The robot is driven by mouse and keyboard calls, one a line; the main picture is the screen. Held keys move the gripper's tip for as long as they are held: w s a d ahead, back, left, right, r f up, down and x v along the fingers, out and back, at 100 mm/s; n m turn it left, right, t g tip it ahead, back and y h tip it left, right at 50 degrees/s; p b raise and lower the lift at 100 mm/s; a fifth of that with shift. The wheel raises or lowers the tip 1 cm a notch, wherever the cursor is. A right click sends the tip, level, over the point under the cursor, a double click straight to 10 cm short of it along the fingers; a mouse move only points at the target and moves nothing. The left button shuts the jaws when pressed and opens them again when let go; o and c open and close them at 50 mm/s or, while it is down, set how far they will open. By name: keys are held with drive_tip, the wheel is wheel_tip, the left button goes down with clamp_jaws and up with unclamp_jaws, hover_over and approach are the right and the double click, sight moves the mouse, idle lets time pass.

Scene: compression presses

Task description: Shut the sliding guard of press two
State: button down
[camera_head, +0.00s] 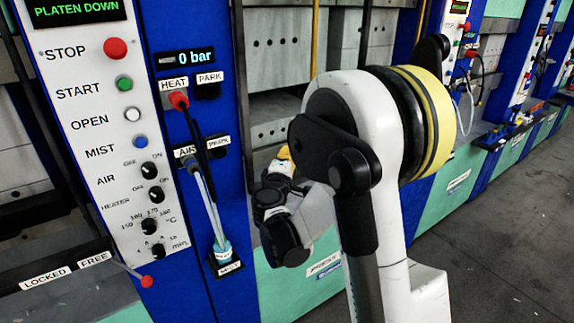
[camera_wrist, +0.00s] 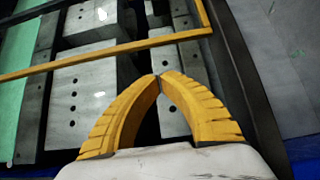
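The yellow guard frame shows in the wrist view as a long, slightly tilted bar (camera_wrist: 110,49) with a shorter bar at its upper right. In the head view a thin yellow upright bar (camera_head: 315,40) stands behind my arm; much of the frame is hidden there. My gripper (camera_wrist: 160,77) has yellow ribbed fingers that meet at the tips, with nothing visible between them. In the wrist view the fingertips sit just below the long bar in the picture; I cannot tell their depth from it. In the head view only a little yellow of my gripper (camera_head: 284,154) shows beside the press opening.
A blue and white control panel (camera_head: 95,110) with buttons, knobs and a "PLATEN DOWN" display stands at left. Hoses hang from the blue column (camera_head: 205,215). Grey drilled platens (camera_head: 275,130) lie inside the press. More presses line the right; the grey floor (camera_head: 510,220) there is clear.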

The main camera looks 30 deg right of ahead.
drive_tip(key=shift+w+d+b, duration=0.2)
drive_tip(key=shift+w+d, duration=0.05)
drive_tip(key=shift+d, duration=0.9)
drive_tip(key=shift+w+d+b, duration=0.2)
drive_tip(key=shift+w+d, duration=0.05)
drive_tip(key=shift+d, duration=0.85)
drive_tip(key=shift+d, duration=0.15)
drive_tip(key=d, duration=0.6)
drive_tip(key=w+d, duration=0.1)
drive_tip(key=d, duration=0.6)
drive_tip(key=d+b, duration=0.1)
drive_tip(key=d, duration=0.6)
drive_tip(key=shift+w+d, duration=0.25)
drive_tip(key=shift+w, duration=0.05)
drive_tip(key=shift+a, duration=0.1)
